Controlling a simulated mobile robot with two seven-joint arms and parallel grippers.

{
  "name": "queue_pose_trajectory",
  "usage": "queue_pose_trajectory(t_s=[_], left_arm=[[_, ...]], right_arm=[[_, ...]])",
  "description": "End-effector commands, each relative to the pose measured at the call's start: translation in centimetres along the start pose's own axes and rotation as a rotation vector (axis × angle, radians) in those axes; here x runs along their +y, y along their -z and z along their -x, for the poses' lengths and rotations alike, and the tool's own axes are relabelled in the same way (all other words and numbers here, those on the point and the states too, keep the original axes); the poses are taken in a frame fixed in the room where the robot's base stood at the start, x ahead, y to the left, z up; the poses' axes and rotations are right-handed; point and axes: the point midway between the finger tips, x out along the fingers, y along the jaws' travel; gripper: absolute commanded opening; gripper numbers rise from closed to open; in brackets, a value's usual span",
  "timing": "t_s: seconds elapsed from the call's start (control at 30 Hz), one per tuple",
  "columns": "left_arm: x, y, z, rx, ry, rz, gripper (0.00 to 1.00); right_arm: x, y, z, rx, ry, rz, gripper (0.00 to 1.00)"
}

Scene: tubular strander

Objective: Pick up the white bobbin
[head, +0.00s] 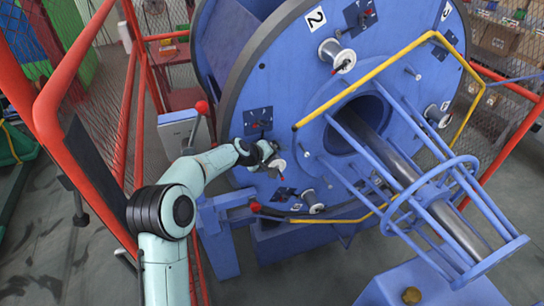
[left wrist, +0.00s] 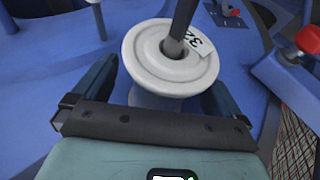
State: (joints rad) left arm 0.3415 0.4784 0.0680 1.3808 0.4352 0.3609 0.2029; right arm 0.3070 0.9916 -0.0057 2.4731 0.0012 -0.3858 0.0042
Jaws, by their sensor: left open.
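The white bobbin (left wrist: 150,72) with a paper tag reading 32 fills the upper middle of the left wrist view. A dark rod passes through its centre hole. My left gripper (left wrist: 163,90) is open, with one dark finger on each side of the bobbin. Its palm edge hides the bobbin's lower part. I cannot tell whether the fingers touch it. In the head view my left gripper (head: 272,154) is at the lower left of the blue disc's face, with the white bobbin (head: 277,164) at its tip, partly hidden. My right gripper is not in view.
The large blue disc (head: 285,75) carries other white bobbins, at the top (head: 337,56), right (head: 437,115) and bottom (head: 312,201). A yellow bar (head: 365,82) and blue tube cage (head: 410,150) stand right of my gripper. Red railing (head: 75,60) runs along the left.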

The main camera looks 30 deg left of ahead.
Motion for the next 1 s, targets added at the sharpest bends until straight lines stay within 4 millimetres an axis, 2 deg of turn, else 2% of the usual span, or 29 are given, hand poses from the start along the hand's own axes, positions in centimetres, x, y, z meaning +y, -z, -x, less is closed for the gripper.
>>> queue_pose_trajectory(t_s=[0.2, 0.27, 0.4, 0.47, 0.83, 1.0], left_arm=[[-0.1, 0.0, -0.1, 0.001, 0.000, 0.000, 1.00], [-0.1, 0.0, -0.1, 0.001, 0.000, 0.000, 0.84], [-0.1, 0.0, -0.1, 0.001, 0.000, 0.000, 0.38], [-0.1, 0.0, -0.1, 0.001, 0.001, 0.000, 0.21], [0.2, 0.1, 0.1, 0.005, -0.004, -0.003, 0.21], [0.2, -1.6, 0.8, 0.004, -0.004, -0.003, 0.21]], right_arm=[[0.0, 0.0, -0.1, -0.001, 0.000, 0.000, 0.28], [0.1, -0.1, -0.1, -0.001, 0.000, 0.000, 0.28], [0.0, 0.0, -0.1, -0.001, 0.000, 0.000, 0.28], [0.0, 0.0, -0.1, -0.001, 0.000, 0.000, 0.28], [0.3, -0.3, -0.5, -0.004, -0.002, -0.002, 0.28], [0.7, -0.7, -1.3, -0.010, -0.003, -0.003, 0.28]])
